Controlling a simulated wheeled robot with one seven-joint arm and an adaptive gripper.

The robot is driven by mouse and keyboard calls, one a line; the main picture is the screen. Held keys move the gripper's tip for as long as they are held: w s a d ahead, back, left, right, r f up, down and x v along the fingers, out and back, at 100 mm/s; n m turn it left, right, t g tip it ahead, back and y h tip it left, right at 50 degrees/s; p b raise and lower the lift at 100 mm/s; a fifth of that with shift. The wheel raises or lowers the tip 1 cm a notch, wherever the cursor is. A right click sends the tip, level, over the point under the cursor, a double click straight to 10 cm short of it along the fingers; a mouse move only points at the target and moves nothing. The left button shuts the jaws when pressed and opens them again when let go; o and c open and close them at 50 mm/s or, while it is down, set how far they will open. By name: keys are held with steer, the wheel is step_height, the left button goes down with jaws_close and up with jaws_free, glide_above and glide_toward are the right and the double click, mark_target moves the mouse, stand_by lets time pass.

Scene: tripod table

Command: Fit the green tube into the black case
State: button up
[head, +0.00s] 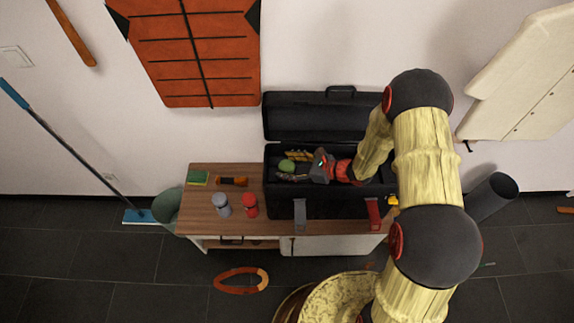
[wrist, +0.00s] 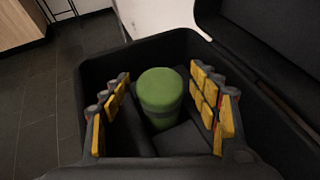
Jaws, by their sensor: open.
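The black case (head: 340,207) stands open on the wooden bench, its lid (head: 318,118) tipped back against the wall. The green tube (head: 287,166) is inside the left end of the case. In the wrist view the green tube (wrist: 160,92) has a darker band and stands within the walls of the case (wrist: 130,52). My gripper (head: 295,167) reaches into the case from the right. Its yellow-padded fingers (wrist: 163,105) are open, one on each side of the tube, with visible gaps. The tube's lower end is partly hidden, so its contact with the case floor is unclear.
The case walls stand close around my fingers. An orange ring (head: 240,281) lies on the floor.

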steer(key=p+v, duration=0.3)
steer(key=v, duration=0.8)
steer(key=s+a+r+n+g+h, duration=0.1)
steer(key=s+a+r+n+g, duration=0.15)
steer(key=s+r+n, duration=0.55)
steer(key=s+a+r+n+g+h, duration=0.1)
steer(key=s+r+n+g+h, duration=0.3)
steer(key=r, duration=0.8)
steer(key=s+d+r+n+t+h, duration=0.6)
steer(key=s+d+r+n, duration=0.4)
steer(key=r, duration=0.5)
steer(key=shift+s+d+n, duration=0.4)
steer(key=shift+s+n, duration=0.15)
steer(key=shift+n, duration=0.05)
